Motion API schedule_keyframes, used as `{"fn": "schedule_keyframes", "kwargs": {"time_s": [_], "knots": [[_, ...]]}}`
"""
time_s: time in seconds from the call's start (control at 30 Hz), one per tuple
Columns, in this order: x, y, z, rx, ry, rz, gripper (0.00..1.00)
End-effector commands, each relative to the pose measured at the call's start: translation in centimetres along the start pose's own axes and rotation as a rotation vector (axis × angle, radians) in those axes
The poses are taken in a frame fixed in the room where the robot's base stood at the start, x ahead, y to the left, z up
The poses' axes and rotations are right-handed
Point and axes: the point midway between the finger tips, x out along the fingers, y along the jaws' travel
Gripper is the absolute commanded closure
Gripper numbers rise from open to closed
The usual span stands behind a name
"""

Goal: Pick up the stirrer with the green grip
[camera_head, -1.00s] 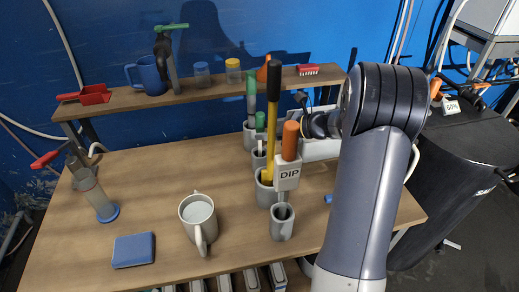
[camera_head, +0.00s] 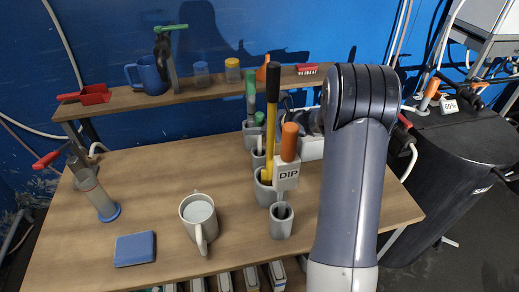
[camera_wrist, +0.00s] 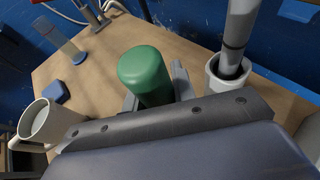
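Two green grips stand at the back of the cup row in the head view. One is the taller green grip (camera_head: 251,84) over the back cup. The other is a shorter green grip (camera_head: 259,119) on a pale shaft in the middle cup (camera_head: 258,158). In the wrist view a thick green grip (camera_wrist: 145,72) rises close in front of my gripper (camera_wrist: 156,92). The grey fingers show apart on either side of it, and I see no clear contact. The grip's lower part and most of the fingers are hidden. The head view hides my gripper behind my arm.
A cup (camera_wrist: 228,76) with a grey shaft stands close on the right in the wrist view. Yellow and orange handles and a DIP tag (camera_head: 287,176) crowd the front cups.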

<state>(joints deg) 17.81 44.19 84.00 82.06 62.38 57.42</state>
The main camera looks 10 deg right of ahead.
Motion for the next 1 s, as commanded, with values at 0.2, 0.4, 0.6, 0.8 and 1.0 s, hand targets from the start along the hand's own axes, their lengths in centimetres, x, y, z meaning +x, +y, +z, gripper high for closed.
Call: {"fn": "schedule_keyframes", "kwargs": {"time_s": [0.2, 0.4, 0.6, 0.8, 1.0], "knots": [[0.0, 0.0, 0.0, 0.0, 0.0, 0.0, 0.96], [0.0, 0.0, 0.0, 0.0, 0.0, 0.0, 1.0], [0.0, 0.0, 0.1, -0.001, 0.0, 0.0, 1.0], [-0.8, -0.1, 2.0, -0.006, -0.002, -0.002, 1.0], [-2.4, 0.0, 5.9, -0.007, -0.002, -0.002, 1.0]]}}
